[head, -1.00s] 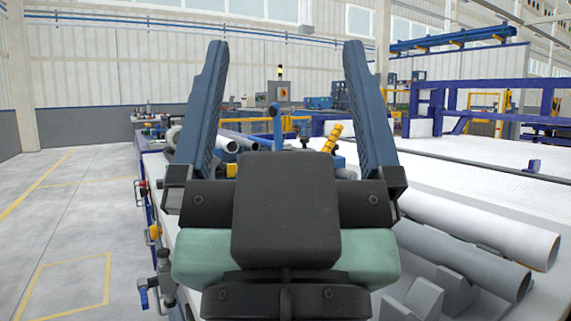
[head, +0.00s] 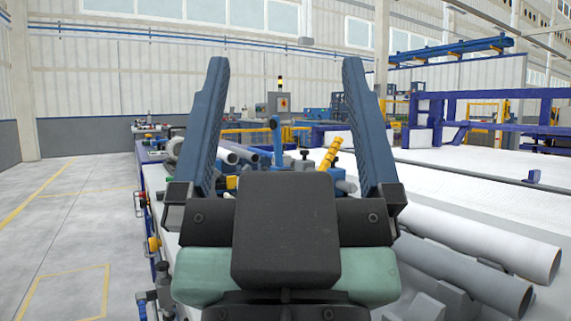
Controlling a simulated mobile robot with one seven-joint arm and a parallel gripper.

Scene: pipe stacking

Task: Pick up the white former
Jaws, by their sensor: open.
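My gripper (head: 285,68) is open and empty, its two blue fingers pointing up in the picture and spread wide, well apart. A white pipe (head: 478,238) lies on the right, to the right of my gripper and apart from its fingers. A grey pipe (head: 465,272) lies beside it, nearer. Light grey notched blocks (head: 425,303) show at the bottom right, partly cut off. I cannot tell for certain which of these is the white former. My gripper's dark body hides the middle of the worktop.
Behind the gripper are a yellow handle (head: 330,154), a blue lever (head: 276,135) and grey pipe ends (head: 230,155). Valves (head: 154,245) line the left edge. A blue frame (head: 480,110) stands back right over a broad white surface. The floor (head: 75,220) on the left is clear.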

